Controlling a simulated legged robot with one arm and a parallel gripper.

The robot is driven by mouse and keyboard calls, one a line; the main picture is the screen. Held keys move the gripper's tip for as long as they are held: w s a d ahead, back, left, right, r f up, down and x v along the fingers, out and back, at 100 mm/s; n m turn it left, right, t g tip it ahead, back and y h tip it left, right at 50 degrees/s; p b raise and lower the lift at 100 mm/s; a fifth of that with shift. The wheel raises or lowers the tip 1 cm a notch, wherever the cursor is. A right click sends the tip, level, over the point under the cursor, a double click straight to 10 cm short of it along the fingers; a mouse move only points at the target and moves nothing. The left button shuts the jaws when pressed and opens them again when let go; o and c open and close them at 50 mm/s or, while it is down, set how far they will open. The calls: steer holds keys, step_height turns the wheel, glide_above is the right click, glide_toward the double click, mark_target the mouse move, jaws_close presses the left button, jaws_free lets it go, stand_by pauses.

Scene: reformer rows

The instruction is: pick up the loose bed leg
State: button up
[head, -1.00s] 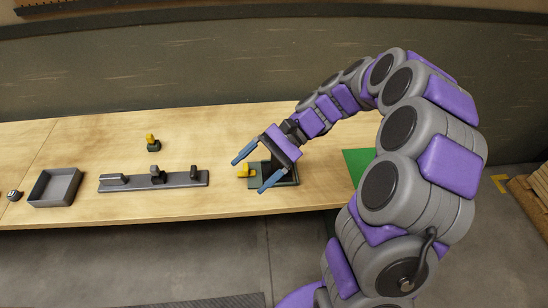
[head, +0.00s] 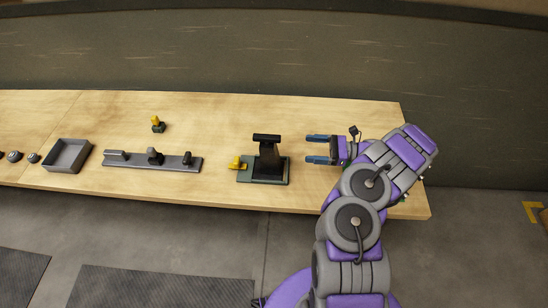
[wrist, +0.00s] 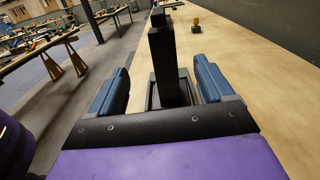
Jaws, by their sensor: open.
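A black upright post with a crossbar top (head: 267,152), which looks like the bed leg, stands on a grey-green base plate (head: 245,178). A yellow piece (head: 237,163) sits at the plate's left side. My gripper (head: 309,149) is open and empty to the right of the post, its blue fingers pointing left toward it. In the wrist view the post (wrist: 165,65) rises ahead, in line with the gap between the open fingers (wrist: 160,66). The fingers look apart from it. The post's lower end is partly hidden in the wrist view.
Left on the bench are a grey rail with dark fittings (head: 135,162), a small yellow-topped piece (head: 157,125), an open grey tray (head: 85,157) and small round parts (head: 14,157). The bench's front edge (head: 220,207) runs close below. Bench behind the post is clear.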

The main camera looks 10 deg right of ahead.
mark_target(275, 148)
steer(key=shift+m+t, duration=0.3)
steer(key=x, duration=0.3)
steer(key=f+x, duration=0.1)
steer(key=x, duration=0.3)
steer(key=b+x, duration=0.1)
steer(key=x, duration=0.3)
steer(key=shift+w+f, duration=0.1)
steer(key=shift+f, duration=0.25)
steer(key=shift+x, duration=0.75)
steer(key=b+x, duration=0.1)
steer(key=x, duration=0.3)
steer(key=shift+a+r, duration=0.1)
steer(key=shift+r, duration=0.05)
steer(key=shift+a, duration=0.15)
steer(key=c, duration=0.4)
jaws_close()
